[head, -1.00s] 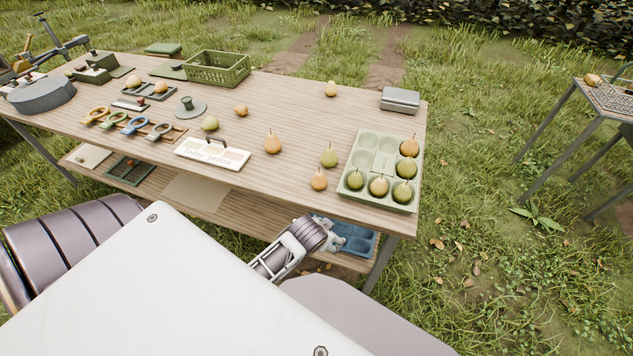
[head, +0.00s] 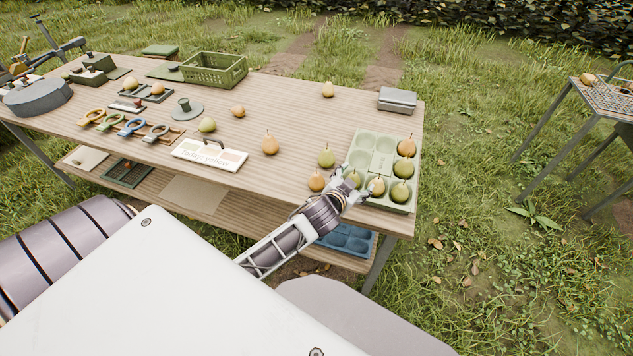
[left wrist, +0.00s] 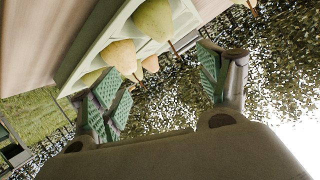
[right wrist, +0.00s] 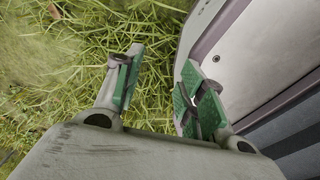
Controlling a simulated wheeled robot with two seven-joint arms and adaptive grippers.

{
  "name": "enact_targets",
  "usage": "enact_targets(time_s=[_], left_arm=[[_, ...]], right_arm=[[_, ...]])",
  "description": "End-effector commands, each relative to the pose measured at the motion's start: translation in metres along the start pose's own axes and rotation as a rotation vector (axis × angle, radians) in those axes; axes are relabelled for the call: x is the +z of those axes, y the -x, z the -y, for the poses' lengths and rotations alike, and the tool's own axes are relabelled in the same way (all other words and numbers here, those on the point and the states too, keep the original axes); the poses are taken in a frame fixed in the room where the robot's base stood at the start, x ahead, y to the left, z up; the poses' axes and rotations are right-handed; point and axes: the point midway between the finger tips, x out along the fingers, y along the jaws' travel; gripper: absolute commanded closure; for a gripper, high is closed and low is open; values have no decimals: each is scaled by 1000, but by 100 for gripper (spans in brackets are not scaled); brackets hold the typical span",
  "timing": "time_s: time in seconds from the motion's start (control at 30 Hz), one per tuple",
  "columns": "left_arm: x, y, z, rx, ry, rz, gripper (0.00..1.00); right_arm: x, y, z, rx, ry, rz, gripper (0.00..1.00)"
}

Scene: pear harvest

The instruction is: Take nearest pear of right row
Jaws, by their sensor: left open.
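A pale green tray (head: 372,141) at the right end of the table holds several pears along its right side and front edge. The nearest pear in its right-hand row is a green one (head: 400,191) at the front right corner. A yellowish pear (head: 377,187) and a green pear (head: 353,178) sit left of it. My left gripper (head: 352,186) is at the tray's front edge, partly covering these two. In the left wrist view it is open and empty (left wrist: 160,88), with a green pear (left wrist: 153,18) and a yellowish pear (left wrist: 118,56) beyond. My right gripper (right wrist: 160,80) is open and empty over grass.
Loose pears stand left of the tray: an orange one (head: 316,181), a green one (head: 326,157) and another orange one (head: 270,144). A grey box (head: 397,99) is behind the tray. A blue tray (head: 350,240) is on the lower shelf.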

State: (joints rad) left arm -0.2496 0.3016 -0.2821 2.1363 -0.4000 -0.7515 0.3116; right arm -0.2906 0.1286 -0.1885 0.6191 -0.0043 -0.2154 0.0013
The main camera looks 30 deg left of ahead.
Motion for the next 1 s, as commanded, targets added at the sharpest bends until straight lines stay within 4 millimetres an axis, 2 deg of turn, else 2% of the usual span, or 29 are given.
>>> enact_targets(time_s=[0.03,0.2,0.5,0.7,0.87,1.0], left_arm=[[-17,-3,1,-2,-16,-58,24],[-74,-8,-2,11,-73,-261,24],[-162,4,-25,99,-207,-600,24],[-201,21,-50,201,-323,-791,24],[-220,36,-73,302,-432,-915,24],[-226,48,-93,405,-538,-998,24]], right_arm=[[0,0,0,0,0,0,60],[-4,-1,-1,1,0,-4,60],[-17,-2,-2,3,-1,-19,60],[-15,-2,-1,1,-2,-17,60],[-10,-2,0,0,-1,-11,60],[-5,-2,1,-1,-1,-6,60]])
